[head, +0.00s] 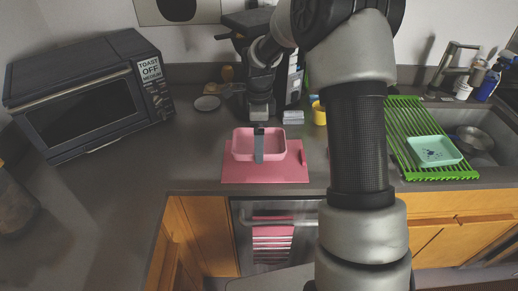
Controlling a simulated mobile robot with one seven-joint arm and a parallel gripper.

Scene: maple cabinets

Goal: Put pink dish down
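The pink dish (243,148), a shallow tray with rounded corners, is upright over the pink mat (237,175) on the grey counter. My gripper (259,146) reaches down over the dish from behind and above. One grey finger shows across the middle of the dish, over its near wall. The other finger is hidden behind it, and no gap shows between them, so the gripper looks shut on the near wall. I cannot tell whether the dish touches the mat or is slightly above it.
A black toaster oven (90,105) stands at left. Small jars and a yellow cup (319,113) stand behind. At right, a green drying rack (408,135) holds a mint dish (434,151) beside the sink (484,158). The counter left of the mat is clear.

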